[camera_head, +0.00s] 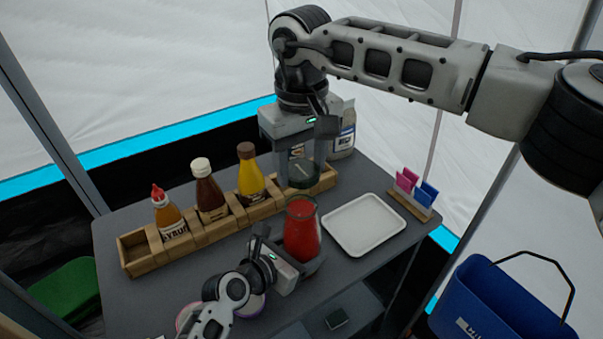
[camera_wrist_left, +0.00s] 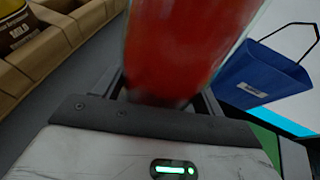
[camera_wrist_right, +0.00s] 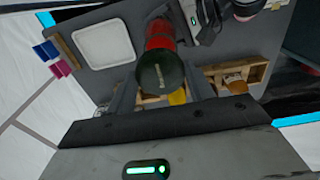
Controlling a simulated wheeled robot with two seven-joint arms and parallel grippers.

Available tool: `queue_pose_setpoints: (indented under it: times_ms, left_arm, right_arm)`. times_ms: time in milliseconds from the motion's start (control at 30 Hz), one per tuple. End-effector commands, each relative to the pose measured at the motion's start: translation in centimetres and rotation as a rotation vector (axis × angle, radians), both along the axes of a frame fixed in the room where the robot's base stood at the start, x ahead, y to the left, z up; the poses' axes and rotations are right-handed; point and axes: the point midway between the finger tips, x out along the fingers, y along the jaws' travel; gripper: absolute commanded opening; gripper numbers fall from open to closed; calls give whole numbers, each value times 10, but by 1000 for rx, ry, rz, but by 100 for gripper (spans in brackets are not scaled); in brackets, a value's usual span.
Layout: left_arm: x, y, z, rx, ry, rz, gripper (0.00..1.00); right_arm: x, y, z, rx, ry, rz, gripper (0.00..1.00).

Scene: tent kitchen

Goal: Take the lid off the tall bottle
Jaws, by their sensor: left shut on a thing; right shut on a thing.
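The tall bottle (camera_head: 302,232) has red contents and stands upright near the front of the grey table. My left gripper (camera_head: 297,264) is shut around its lower part, and the red body (camera_wrist_left: 185,45) fills the middle of the left wrist view. The dark green lid (camera_head: 300,174) is between the fingers of my right gripper (camera_head: 299,168), which is shut on it. The lid is above the bottle with a small gap in the head view. In the right wrist view, the lid (camera_wrist_right: 161,74) overlaps the bottle's top.
A wooden rack (camera_head: 200,237) behind holds syrup, brown and yellow bottles. A white tray (camera_head: 363,224) lies right of the bottle, with a holder of pink and blue cards (camera_head: 410,203) beyond. A blue bucket (camera_head: 500,300) is at the lower right. Containers (camera_head: 344,135) stand behind my right gripper.

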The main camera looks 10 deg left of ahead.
Motion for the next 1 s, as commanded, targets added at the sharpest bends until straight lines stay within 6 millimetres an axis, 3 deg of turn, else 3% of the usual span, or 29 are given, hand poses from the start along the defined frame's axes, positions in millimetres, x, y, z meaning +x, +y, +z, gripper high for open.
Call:
queue_pose_setpoints:
  times_ms: [167, 200, 300, 667, 1000]
  left_arm:
    - [0, 0, 0, -1, 2, 0, 6]
    - [0, 0, 0, -1, 2, 0, 72]
    - [0, 0, 0, -1, 2, 0, 95]
    - [-5, 3, 2, -2, 1, 1, 95]
    - [-59, 32, 26, 1, 3, 0, 95]
  right_arm:
    - [0, 0, 1, 0, 1, 1, 25]
    - [0, 0, 1, 0, 1, 1, 25]
    - [0, 0, 1, 0, 1, 1, 25]
    - [0, 0, 0, 0, 1, 1, 25]
    - [0, 0, 0, 0, 1, 1, 25]
